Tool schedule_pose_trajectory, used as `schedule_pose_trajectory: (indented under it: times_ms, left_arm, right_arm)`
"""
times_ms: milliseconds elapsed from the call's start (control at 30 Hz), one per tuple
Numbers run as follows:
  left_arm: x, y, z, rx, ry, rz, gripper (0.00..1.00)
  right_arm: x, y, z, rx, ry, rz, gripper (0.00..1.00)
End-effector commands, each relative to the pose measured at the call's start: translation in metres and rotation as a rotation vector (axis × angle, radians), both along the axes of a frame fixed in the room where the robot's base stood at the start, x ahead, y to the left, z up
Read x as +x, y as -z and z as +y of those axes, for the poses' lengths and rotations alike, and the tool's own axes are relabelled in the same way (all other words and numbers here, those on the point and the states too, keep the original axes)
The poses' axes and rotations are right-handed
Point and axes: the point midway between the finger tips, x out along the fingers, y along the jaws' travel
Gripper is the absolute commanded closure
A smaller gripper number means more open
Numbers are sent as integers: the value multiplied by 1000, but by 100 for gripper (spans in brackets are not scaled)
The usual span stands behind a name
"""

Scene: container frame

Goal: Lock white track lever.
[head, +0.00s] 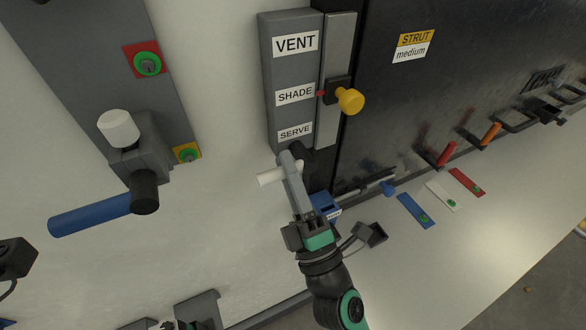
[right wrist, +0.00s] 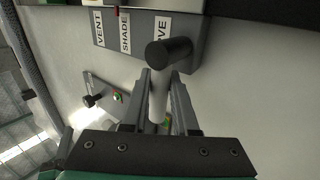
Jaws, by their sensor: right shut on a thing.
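A white lever handle (head: 270,177) sticks out to the left near the foot of the VENT/SHADE/SERVE panel. It meets a black round hub (head: 302,155), partly hidden by my gripper. My right gripper (head: 290,165) reaches up from below and is shut on the white handle. In the right wrist view the white handle (right wrist: 157,98) lies between the two fingers, just below the black hub (right wrist: 170,52). My left gripper is not clearly in view.
A grey panel (head: 295,65) with a yellow knob (head: 350,100) stands above. To the left are a white knob (head: 118,128) and a blue lever (head: 90,215). A blue block (head: 325,207) sits close beside my right gripper. Blue, white and red strips (head: 442,196) lie on the ledge.

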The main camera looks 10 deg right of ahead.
Motion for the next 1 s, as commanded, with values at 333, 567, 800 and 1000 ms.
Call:
schedule_pose_trajectory:
  times_ms: [333, 567, 800, 1000]
  left_arm:
    - [0, 0, 0, 0, 0, 0, 100]
    - [0, 0, 0, 0, 0, 0, 100]
    - [0, 2, 0, 0, 0, 0, 100]
    - [0, 15, 0, 0, 0, 0, 100]
  right_arm:
    - [1, 0, -1, 4, 1, 2, 58]
    - [0, 0, -1, 3, 1, 1, 43]
    - [-6, 5, -2, 2, 0, 0, 43]
    - [-37, 31, -10, 2, -1, 4, 43]
